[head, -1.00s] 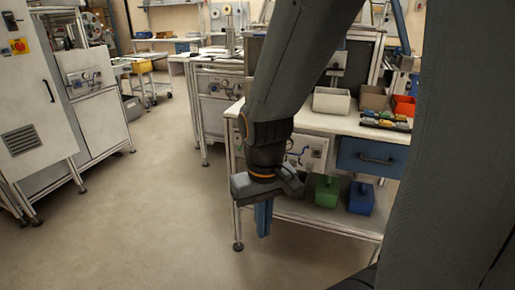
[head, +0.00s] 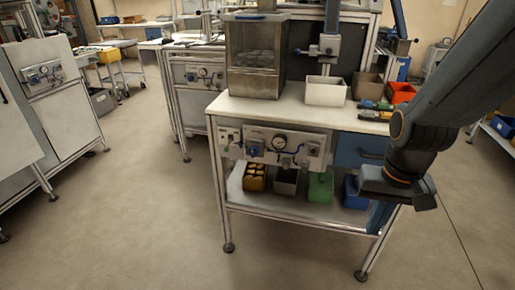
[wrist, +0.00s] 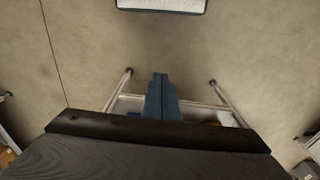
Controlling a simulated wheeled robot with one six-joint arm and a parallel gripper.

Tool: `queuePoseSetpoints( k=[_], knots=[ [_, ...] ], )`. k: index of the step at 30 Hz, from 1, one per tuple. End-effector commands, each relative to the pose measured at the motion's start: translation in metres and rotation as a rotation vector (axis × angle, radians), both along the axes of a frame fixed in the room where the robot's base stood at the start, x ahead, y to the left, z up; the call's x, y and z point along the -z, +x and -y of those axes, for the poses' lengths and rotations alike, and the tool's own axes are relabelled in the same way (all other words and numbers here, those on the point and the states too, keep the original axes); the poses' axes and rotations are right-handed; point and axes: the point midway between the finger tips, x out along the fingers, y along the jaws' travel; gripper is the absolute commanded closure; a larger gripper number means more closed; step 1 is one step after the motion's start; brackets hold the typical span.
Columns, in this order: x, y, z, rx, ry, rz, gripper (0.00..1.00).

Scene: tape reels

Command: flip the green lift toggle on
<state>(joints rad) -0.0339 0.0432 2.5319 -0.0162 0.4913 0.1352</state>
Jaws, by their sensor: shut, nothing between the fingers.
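I cannot make out a green toggle; details on the panels are too small to tell. A pale control panel (head: 312,149) with a round gauge and a blue knob is on the front of the workbench (head: 285,107). A smaller plate (head: 228,135) with a tiny control sits to its left. My gripper (head: 376,230) hangs pointing down at the bench's right front corner, well right of the panel and apart from it. Its blue fingers are shut and empty; they also show closed in the wrist view (wrist: 160,78).
A blue drawer (head: 352,150) is right of the panel. A glass-fronted box (head: 254,65) and a white bin (head: 326,91) stand on top. The floor in front is clear.

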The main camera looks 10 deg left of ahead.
Motion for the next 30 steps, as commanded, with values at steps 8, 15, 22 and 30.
queuePoseSetpoints(
  k=[8, 15, 22, 30],
  knots=[
    [0.029, 0.147, -0.072, 0.359, 0.167, 0.339, 1.0],
    [0.043, 0.241, -0.193, 0.668, 0.612, 0.489, 1.0],
    [0.047, 0.266, -0.3, 0.861, 1.045, 0.374, 1.0],
    [0.047, 0.267, -0.347, 0.939, 1.233, 0.252, 1.0]
  ],
)
